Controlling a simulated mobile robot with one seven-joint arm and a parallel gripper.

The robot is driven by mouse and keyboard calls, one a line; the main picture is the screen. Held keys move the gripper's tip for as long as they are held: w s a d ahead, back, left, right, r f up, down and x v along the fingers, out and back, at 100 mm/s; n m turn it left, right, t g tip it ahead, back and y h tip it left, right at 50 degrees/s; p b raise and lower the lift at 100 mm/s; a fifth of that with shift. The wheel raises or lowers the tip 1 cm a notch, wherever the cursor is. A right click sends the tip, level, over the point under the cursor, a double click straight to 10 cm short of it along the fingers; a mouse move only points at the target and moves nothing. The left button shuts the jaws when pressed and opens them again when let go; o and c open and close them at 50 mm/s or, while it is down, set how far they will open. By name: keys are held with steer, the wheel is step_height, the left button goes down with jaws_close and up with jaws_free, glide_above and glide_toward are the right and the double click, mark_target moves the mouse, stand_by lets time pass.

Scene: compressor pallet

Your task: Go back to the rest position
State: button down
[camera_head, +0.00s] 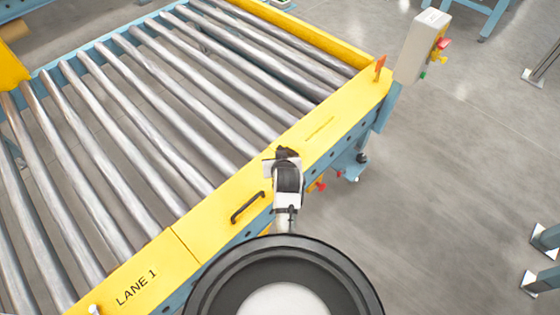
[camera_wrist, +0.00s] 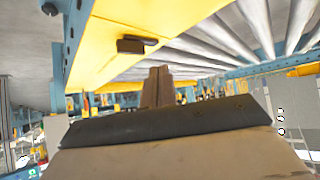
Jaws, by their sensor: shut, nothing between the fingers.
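My gripper (camera_head: 284,155) is at the yellow side rail (camera_head: 222,218) of the roller conveyor in the head view, with no load visible on it. In the wrist view, its two brown fingers (camera_wrist: 157,86) are together, shut and empty. The black handle (camera_head: 247,207) on the rail lies just left of and below my gripper in the head view. The handle also shows in the wrist view (camera_wrist: 136,45), above and left of the fingers. I cannot tell the exact gap between my gripper and the rail.
Bare metal rollers (camera_head: 150,120) fill the conveyor on the left. A grey control box (camera_head: 421,46) with red, yellow and green buttons stands at the rail's far end. Small red knobs (camera_head: 321,186) stick out below the rail. Grey floor (camera_head: 430,200) on the right is open.

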steer(key=shift+s+d+r, duration=0.1)
steer(key=shift+s+r, duration=0.4)
steer(key=shift+s, duration=0.05)
